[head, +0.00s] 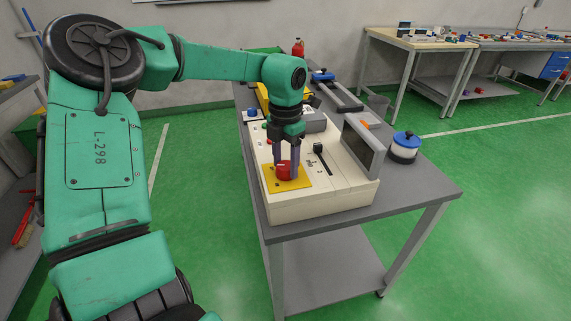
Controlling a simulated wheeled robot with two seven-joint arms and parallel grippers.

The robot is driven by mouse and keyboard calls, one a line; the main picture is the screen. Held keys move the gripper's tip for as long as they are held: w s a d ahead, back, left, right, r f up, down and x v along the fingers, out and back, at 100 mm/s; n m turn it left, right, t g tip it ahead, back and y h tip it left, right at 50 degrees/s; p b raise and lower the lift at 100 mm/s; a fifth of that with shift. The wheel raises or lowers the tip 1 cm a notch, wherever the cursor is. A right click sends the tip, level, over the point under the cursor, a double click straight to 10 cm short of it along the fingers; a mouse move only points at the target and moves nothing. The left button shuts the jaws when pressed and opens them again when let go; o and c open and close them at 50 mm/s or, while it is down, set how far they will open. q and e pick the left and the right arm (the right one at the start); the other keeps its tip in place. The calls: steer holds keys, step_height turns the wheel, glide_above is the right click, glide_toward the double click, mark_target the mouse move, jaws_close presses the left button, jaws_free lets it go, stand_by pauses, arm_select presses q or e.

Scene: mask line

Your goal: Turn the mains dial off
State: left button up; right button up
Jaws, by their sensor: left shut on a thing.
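The mains dial (285,172) is a red knob on a yellow square plate (296,184) at the near left of a cream control box (318,207). My left gripper (286,164) points down from above, with its fingers on either side of the red dial, shut on it. The fingers partly hide the dial, so its pointer position cannot be made out. My right gripper is not in view.
The box stands on a grey table (416,187). It carries a black lever (319,150) and a tilted grey screen (361,147). Workbenches (437,45) are at the back; green floor lies open at right.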

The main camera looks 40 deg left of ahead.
mark_target(286, 165)
arm_select(q)
steer(key=m, duration=0.5)
steer(key=shift+r+m, duration=0.1)
steer(key=shift+m, duration=0.2)
stand_by(0.4)
steer(key=o, duration=1.4)
step_height(286, 165, up, 14)
steer(key=shift+r+p, duration=0.25)
steer(key=shift+p, duration=0.05)
steer(key=shift+f, duration=0.1)
